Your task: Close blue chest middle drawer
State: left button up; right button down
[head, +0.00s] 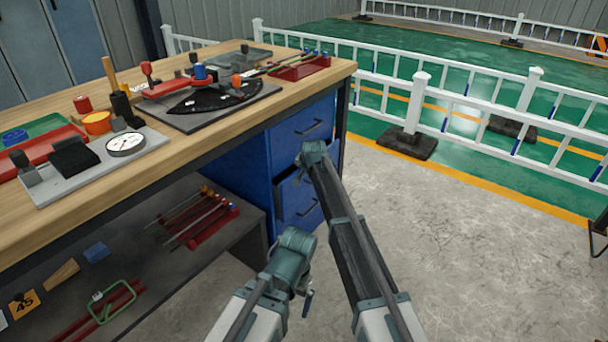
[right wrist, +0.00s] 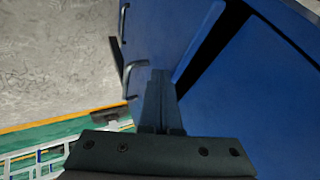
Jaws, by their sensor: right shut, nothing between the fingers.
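The blue chest (head: 243,168) stands under the right end of the workbench. Its top drawer (head: 290,133), with a dark bar handle, looks flush. Below it, the middle drawer (head: 297,192) stands out, with a dark gap beside its front; my right arm partly covers it. In the right wrist view, a blue drawer front (right wrist: 165,35) stands out from the body, with a dark gap behind it. My right gripper (right wrist: 160,75) is shut and empty, its tips at this front beside a handle; contact is unclear.
The workbench (head: 200,125) carries a dial gauge, an orange cup and red tools along its top. A lower shelf (head: 150,270) holds rods and a wooden wedge. Open concrete floor (head: 460,230) lies to the right, bounded by a white fence (head: 410,115).

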jog(key=s+d+r+p, duration=0.5)
jog(key=s+r+p, duration=0.3)
dwell(0.6)
jog(key=shift+d, duration=0.15)
